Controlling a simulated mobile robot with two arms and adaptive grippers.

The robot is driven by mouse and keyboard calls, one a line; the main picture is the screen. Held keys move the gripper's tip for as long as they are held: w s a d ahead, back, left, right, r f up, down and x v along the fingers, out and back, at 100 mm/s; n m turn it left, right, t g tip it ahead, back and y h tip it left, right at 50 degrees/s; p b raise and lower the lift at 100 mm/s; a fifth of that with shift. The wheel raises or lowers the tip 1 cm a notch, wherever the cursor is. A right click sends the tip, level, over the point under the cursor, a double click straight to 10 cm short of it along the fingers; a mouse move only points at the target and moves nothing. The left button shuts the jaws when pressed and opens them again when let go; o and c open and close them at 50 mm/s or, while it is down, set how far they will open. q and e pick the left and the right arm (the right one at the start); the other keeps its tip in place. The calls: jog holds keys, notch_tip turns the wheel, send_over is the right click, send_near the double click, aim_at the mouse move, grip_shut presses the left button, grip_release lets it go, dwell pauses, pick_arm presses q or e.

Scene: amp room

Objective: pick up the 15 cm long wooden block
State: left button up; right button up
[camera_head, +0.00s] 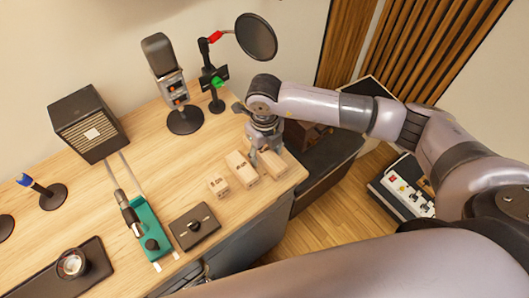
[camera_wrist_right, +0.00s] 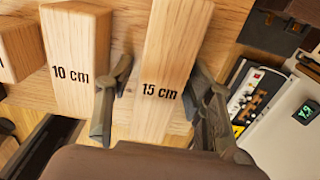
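The 15 cm wooden block (camera_wrist_right: 172,50) is pale wood with its label printed in black. In the head view it is the rightmost of three blocks (camera_head: 275,165), lying on the wooden desk near its right end, partly hidden by my gripper. My right gripper (camera_wrist_right: 160,85) is open, with one finger on each side of this block. The left finger stands in the space between it and the 10 cm block (camera_wrist_right: 75,55). In the head view my right gripper (camera_head: 262,152) points down at the block. My left gripper is not in view.
The 10 cm block (camera_head: 240,168) and a smaller block (camera_head: 218,185) lie to the left. A microphone (camera_head: 165,70) and a pop-filter stand (camera_head: 215,85) are behind. A black box with a knob (camera_head: 195,225) sits in front left. The desk's right edge (camera_head: 300,180) is close.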

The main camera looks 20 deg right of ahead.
grip_shut()
dwell(0.4)
